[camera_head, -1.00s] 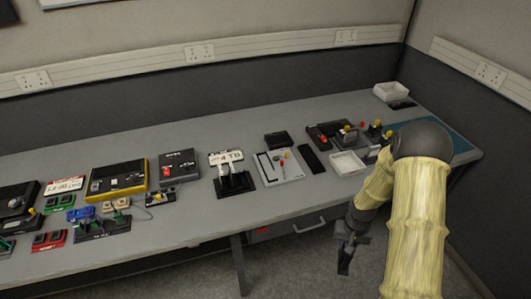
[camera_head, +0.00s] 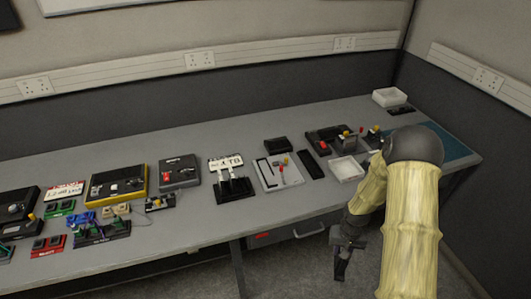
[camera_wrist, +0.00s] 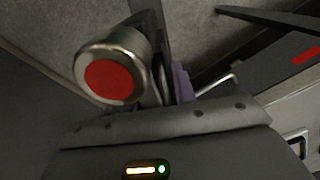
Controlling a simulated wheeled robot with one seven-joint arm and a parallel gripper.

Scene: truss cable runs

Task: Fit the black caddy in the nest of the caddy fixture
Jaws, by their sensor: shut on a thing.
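My gripper (camera_head: 341,264) hangs below and in front of the table's front edge, pointing down. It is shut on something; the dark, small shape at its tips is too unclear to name. In the wrist view my gripper (camera_wrist: 160,60) shows dark fingers with a purple piece (camera_wrist: 182,84) beside them. A light plate (camera_head: 276,174) with a black angled strip and red and yellow knobs looks like the caddy fixture. A black box (camera_head: 277,145) stands behind it and a flat black piece (camera_head: 311,164) lies to its right. I cannot tell which thing is the black caddy.
A black stand with a white label (camera_head: 232,182) is left of the plate. A white tray (camera_head: 346,169) is to its right, another white tray (camera_head: 389,97) at the far corner. Several devices fill the table's left. A drawer (camera_head: 290,235) is under the table edge.

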